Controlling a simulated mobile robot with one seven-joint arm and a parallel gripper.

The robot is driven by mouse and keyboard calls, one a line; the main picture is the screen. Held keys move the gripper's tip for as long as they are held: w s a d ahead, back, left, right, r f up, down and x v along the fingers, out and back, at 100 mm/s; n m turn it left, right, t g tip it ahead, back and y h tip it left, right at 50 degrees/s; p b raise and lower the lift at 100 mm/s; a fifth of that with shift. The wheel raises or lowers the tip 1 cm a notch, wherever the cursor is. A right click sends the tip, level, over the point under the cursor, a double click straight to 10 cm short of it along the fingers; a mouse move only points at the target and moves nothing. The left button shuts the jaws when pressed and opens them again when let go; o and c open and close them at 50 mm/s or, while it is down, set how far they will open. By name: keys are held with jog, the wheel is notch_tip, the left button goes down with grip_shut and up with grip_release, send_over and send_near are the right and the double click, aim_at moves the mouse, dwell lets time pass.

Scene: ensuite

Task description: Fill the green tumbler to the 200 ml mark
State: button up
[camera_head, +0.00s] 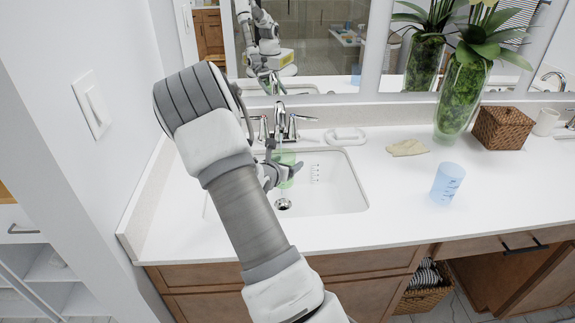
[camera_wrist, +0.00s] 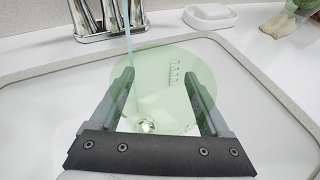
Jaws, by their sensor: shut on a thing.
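My gripper (camera_head: 272,175) is over the sink basin and shut on the green tumbler (camera_head: 286,158), partly hidden by my arm. In the wrist view my gripper (camera_wrist: 162,78) has one finger on each side of the translucent tumbler (camera_wrist: 150,60). A thin bluish water stream (camera_wrist: 128,35) comes down from the faucet (camera_head: 280,120) and falls within the tumbler's outline. The faucet base also shows in the wrist view (camera_wrist: 108,18). The water level inside cannot be made out. Small dark graduation-like marks (camera_wrist: 174,72) show through the tumbler; whether they are on it is unclear.
The white sink basin (camera_head: 345,190) surrounds the tumbler, with a drain (camera_head: 283,204) below. A blue tumbler (camera_head: 447,184) stands on the counter at right. A soap dish (camera_head: 345,137), tan cloth (camera_head: 407,148), plant vase (camera_head: 460,98) and wicker box (camera_head: 502,128) stand farther back. The counter front is clear.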

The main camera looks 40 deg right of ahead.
dwell(0.4)
jog(key=shift+w+d, duration=0.85)
jog(key=shift+w, duration=0.5)
jog(key=shift+w+d, duration=0.8)
jog(key=shift+w, duration=0.5)
jog(key=shift+w+d, duration=0.85)
jog(key=shift+w, duration=0.5)
dwell(3.6)
